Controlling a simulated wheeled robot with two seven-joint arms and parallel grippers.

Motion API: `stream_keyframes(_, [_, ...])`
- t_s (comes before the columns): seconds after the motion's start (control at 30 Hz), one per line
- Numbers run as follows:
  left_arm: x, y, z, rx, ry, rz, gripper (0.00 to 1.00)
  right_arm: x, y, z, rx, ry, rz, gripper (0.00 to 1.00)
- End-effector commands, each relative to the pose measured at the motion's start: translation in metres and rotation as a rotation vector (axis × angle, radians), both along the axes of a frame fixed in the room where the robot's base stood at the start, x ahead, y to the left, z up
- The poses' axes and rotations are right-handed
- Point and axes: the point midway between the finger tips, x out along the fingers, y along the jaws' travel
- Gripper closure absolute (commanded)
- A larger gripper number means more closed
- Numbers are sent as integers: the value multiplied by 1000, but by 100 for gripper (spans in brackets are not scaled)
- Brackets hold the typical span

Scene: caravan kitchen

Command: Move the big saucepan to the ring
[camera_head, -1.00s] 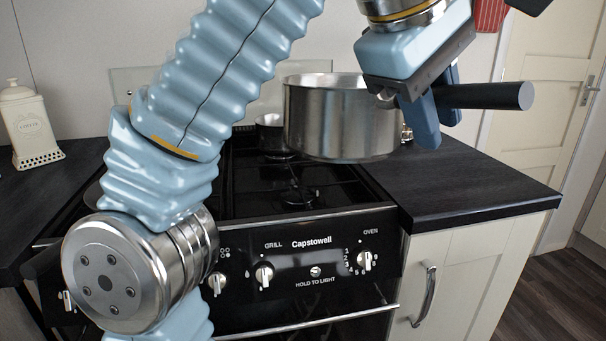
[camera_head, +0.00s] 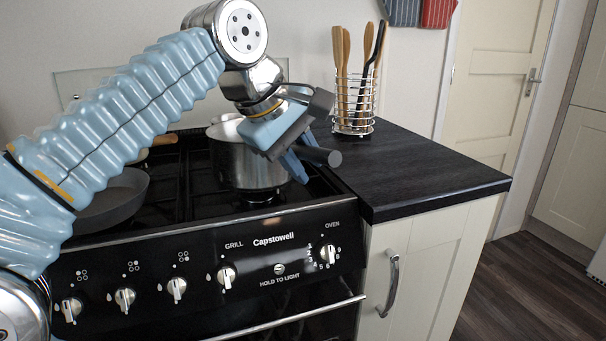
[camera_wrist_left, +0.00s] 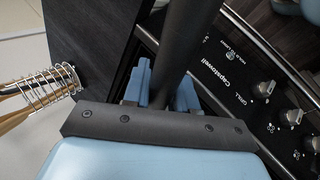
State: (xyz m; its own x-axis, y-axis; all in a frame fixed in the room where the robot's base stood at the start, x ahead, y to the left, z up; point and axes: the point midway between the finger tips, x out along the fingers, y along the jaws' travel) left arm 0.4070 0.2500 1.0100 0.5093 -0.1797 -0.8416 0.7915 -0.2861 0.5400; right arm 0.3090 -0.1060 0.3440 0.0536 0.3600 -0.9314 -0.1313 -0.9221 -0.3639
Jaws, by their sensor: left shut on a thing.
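The big saucepan (camera_head: 236,165) is a steel pan with a dark handle (camera_head: 322,156), at the right front of the black hob. It looks upright, over or on the front right ring (camera_head: 262,197), which shows just below it; I cannot tell whether its base touches. My left gripper (camera_head: 298,166) is shut on the handle from above. In the left wrist view the handle (camera_wrist_left: 186,40) runs between the blue fingers (camera_wrist_left: 163,92). The gripper and wrist hide part of the pan's rim. My right gripper is not in view.
A frying pan (camera_head: 112,200) sits on the left of the hob, partly behind my left arm. A wire utensil holder (camera_head: 353,105) with wooden tools stands on the worktop (camera_head: 420,165) to the right. The worktop's front is clear.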

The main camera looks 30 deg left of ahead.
Motion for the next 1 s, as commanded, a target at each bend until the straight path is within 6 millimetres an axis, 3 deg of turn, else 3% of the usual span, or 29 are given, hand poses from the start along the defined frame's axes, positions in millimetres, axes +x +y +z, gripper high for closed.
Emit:
stream_keyframes(0.1, [0, 0, -14, 2, -5, 0, 100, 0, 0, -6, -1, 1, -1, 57])
stream_keyframes(0.6, [0, 0, -20, 2, -6, 0, 100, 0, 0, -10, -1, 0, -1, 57])
stream_keyframes(0.63, [0, 0, -20, 0, -2, 1, 69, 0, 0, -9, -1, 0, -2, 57])
stream_keyframes(0.77, [0, 0, -20, 0, -2, 1, 49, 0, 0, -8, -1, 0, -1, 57])
stream_keyframes(1.0, [0, 0, -20, 0, -1, 1, 48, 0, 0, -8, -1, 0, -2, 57])
